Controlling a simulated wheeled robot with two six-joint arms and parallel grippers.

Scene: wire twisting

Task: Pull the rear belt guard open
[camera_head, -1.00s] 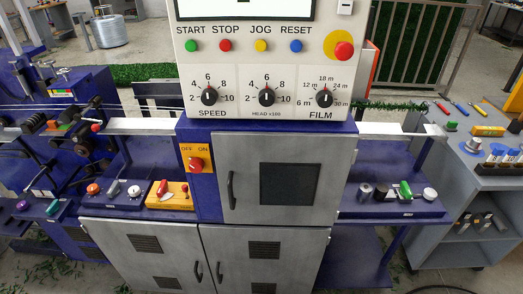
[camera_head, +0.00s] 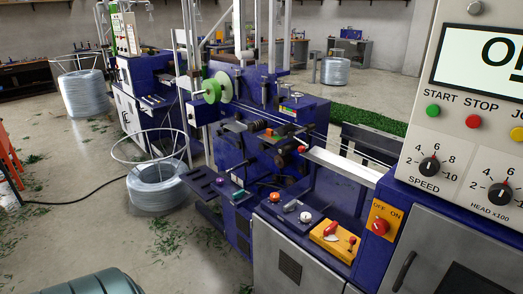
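The blue wire-twisting machine (camera_head: 265,155) stands in the middle of the view, with green and white spools (camera_head: 214,88) on its upper left side. I cannot pick out a part that is clearly the rear belt guard, so I cannot tell whether it is open or shut. The grey control panel (camera_head: 440,145) with its buttons, dials and screen is at the right, cut off by the frame edge. Neither of my grippers is in view.
A wire coil (camera_head: 157,185) in a hoop stand is on the floor left of the machine. A black cable (camera_head: 75,202) crosses the floor.

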